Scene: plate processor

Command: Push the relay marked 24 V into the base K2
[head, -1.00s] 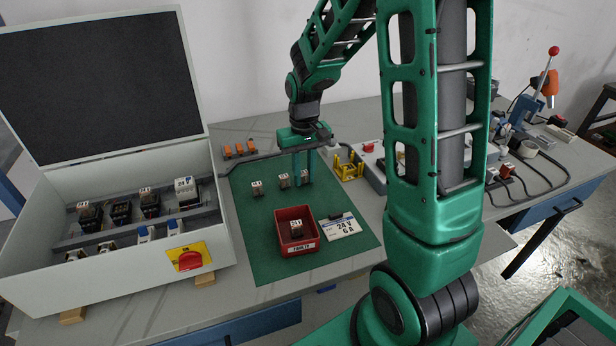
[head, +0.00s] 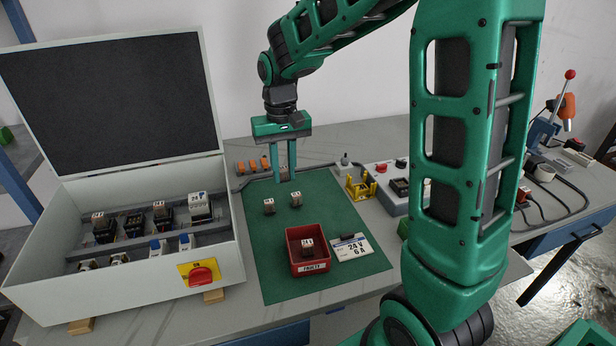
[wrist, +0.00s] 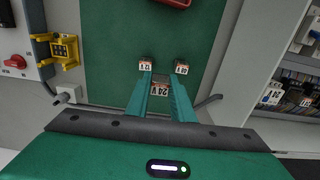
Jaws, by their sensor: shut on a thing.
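My gripper (head: 284,181) is shut on a relay marked 24 V (wrist: 160,93), seen between the fingertips in the wrist view. In the head view the gripper hangs above the far part of the green mat, and the held relay is hard to make out. Two other relays stand on the mat, marked 12 V (wrist: 146,66) and apparently 48 V (wrist: 181,68). The open cabinet (head: 120,290) at the left holds a rail with relays in bases and a black base (head: 133,224) that looks empty. I cannot read which base is K2.
A red bin (head: 309,266) with a relay inside stands on the green mat (head: 270,240), beside a card reading 24 V 6 A (head: 350,247). A yellow holder (head: 360,187) and a grey box stand right of the mat. The cabinet's front wall carries a red switch (head: 201,275).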

